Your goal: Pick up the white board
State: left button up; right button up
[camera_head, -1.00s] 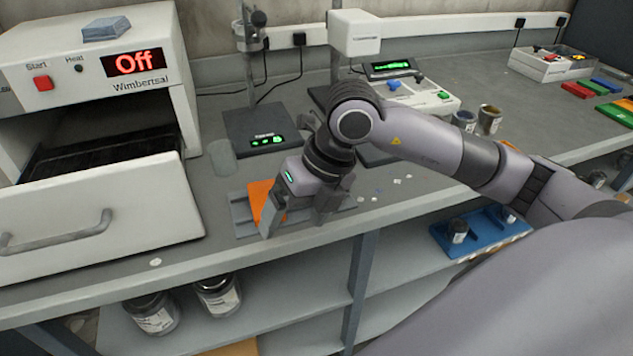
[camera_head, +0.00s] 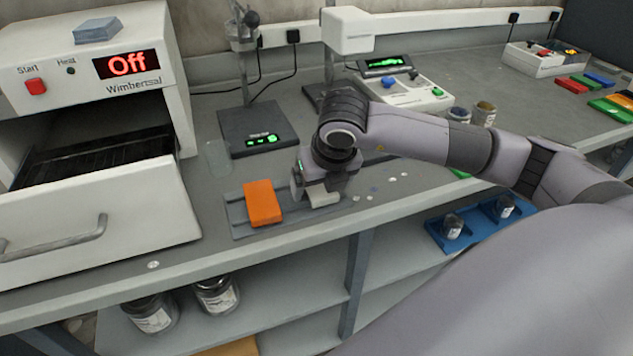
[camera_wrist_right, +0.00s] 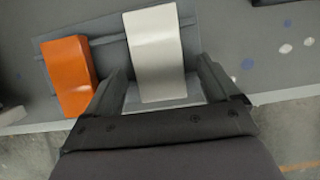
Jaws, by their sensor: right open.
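The white board (camera_wrist_right: 156,45) lies on a grey tray (camera_wrist_right: 108,50) in the right wrist view, to the right of an orange board (camera_wrist_right: 70,75). In the head view the white board (camera_head: 322,196) shows only partly under my right gripper (camera_head: 318,184). That gripper is open; in the wrist view its fingers (camera_wrist_right: 162,68) stand on either side of the white board's near part. I cannot tell whether they touch it. The orange board (camera_head: 262,202) lies flat on the left part of the tray (camera_head: 238,219). My left gripper is out of view.
A white oven (camera_head: 95,80) with an open drawer (camera_head: 95,208) stands at the left. A black scale (camera_head: 257,130) is behind the tray. Small paint cans (camera_head: 483,113) and an instrument (camera_head: 410,90) stand further right. The bench front edge is close to the tray.

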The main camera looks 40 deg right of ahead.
aim_at(321, 190)
jog(key=c, duration=1.2)
jog(key=shift+o, duration=0.2)
jog(key=shift+r, duration=0.1)
notch_tip(321, 190, up, 20)
